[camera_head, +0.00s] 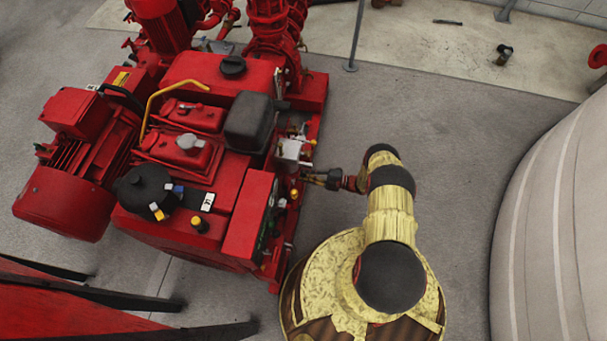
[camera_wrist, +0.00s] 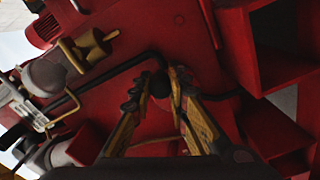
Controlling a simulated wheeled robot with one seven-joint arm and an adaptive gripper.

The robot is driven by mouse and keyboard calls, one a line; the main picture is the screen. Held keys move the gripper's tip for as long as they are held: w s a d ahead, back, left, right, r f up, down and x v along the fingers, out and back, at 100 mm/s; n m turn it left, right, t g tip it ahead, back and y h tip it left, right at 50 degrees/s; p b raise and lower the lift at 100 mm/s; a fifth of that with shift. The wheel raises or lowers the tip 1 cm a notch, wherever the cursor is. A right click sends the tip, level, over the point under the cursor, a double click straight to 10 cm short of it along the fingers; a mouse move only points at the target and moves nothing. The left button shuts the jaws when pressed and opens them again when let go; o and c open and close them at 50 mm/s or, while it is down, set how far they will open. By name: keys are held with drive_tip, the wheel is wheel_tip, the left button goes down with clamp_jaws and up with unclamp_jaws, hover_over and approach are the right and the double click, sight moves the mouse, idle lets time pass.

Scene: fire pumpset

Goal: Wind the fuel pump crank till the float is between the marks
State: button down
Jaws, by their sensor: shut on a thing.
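In the wrist view my gripper (camera_wrist: 157,86) has its two yellow fingers on either side of a round black knob (camera_wrist: 160,84) and is shut on it. A bent black bar (camera_wrist: 125,66), which looks like the crank arm, runs from near the knob to the left across the red engine side. In the head view my gripper (camera_head: 318,179) reaches left to the right side of the red pumpset (camera_head: 240,215). The crank is too small and covered to make out there. I cannot make out the float or its marks in either view.
In the wrist view a silver cup-shaped part (camera_wrist: 42,76) and a brass fitting (camera_wrist: 92,45) are at left, and open red box sections (camera_wrist: 275,50) at right. In the head view a large pale curved tank (camera_head: 550,220) stands at right. Grey floor (camera_head: 430,120) is clear between.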

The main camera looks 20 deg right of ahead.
drive_tip(key=shift+f+m, duration=0.1)
drive_tip(key=shift+m, duration=0.2)
drive_tip(key=c, duration=1.8)
unclamp_jaws()
drive_tip(key=shift+o, duration=0.6)
drive_tip(key=v, duration=1.2)
